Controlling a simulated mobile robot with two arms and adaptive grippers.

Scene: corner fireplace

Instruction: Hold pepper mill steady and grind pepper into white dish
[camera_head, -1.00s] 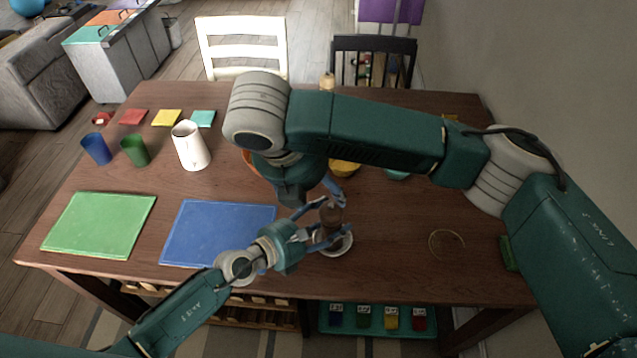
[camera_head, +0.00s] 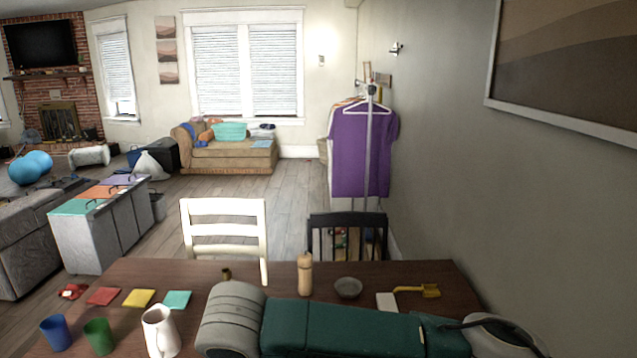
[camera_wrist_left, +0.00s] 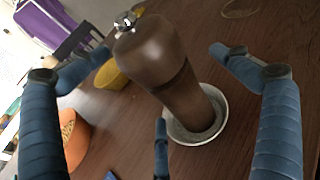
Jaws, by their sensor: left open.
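In the left wrist view, a dark brown pepper mill (camera_wrist_left: 160,62) with a silver knob on top stands tilted in the picture. Its base overlaps the white dish (camera_wrist_left: 222,122); I cannot tell whether it rests inside the dish. My left gripper (camera_wrist_left: 162,55) is open, with blue fingers on both sides of the mill and one below it, and visible gaps to the mill. The head view shows neither the mill, the dish nor my left gripper.
An orange bowl (camera_wrist_left: 72,150) and a yellow bowl (camera_wrist_left: 108,72) are left of the mill in the wrist view. In the head view, a white pitcher (camera_head: 160,332), a light wooden mill-shaped item (camera_head: 304,276), a grey bowl (camera_head: 348,287) and cups (camera_head: 98,336) stand on the table.

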